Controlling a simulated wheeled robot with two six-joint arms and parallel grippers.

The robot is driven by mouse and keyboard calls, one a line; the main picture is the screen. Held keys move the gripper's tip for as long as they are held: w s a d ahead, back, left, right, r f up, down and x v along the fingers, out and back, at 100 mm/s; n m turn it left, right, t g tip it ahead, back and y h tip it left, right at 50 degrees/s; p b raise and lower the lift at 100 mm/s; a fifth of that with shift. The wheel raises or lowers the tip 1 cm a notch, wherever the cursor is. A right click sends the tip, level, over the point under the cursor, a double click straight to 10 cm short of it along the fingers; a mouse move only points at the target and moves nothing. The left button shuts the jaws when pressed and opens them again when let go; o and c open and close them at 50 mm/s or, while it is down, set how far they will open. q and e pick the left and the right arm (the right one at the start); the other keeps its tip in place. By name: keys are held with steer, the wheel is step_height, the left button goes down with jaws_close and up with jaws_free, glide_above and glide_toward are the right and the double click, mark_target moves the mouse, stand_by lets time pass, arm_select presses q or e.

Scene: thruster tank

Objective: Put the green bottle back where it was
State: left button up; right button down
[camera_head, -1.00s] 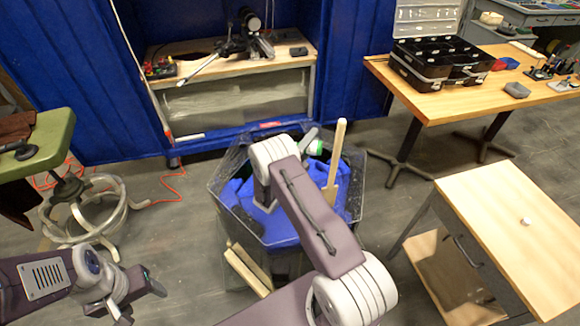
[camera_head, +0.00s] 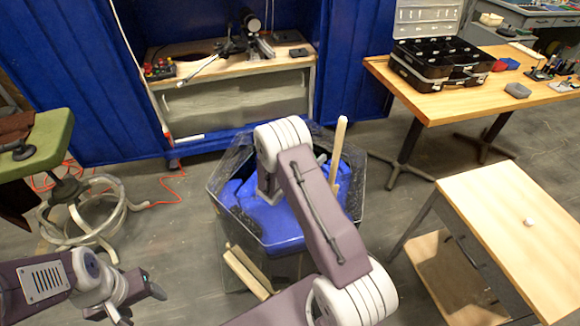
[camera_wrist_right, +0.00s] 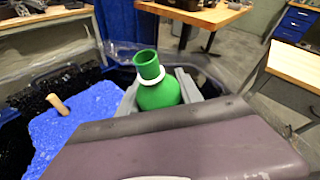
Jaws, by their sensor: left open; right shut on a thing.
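The green bottle (camera_wrist_right: 158,94) stands roughly upright between the fingers of my right gripper (camera_wrist_right: 160,88) in the right wrist view, its neck and white collar above the fingers. My right gripper is shut on it. My left gripper (camera_head: 148,294) is open and empty at the lower left, away from the tank.
A wooden stick (camera_head: 340,135) stands up from the tank near my right arm. A wooden-topped cabinet (camera_head: 500,205) with a small white object is at the right. A table (camera_head: 450,100) with a black case stands behind it. A green stool (camera_head: 45,145) is at the left.

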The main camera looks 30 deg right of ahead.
steer(key=shift+s+d+f+m+t+y+b, duration=0.25)
steer(key=shift+m+y+b, duration=0.2)
steer(key=shift+m, duration=0.15)
steer(key=shift+s+d+f+m+t+y+b, duration=0.15)
steer(key=shift+f+m+t+y+b, duration=0.1)
steer(key=shift+m+y+b, duration=0.3)
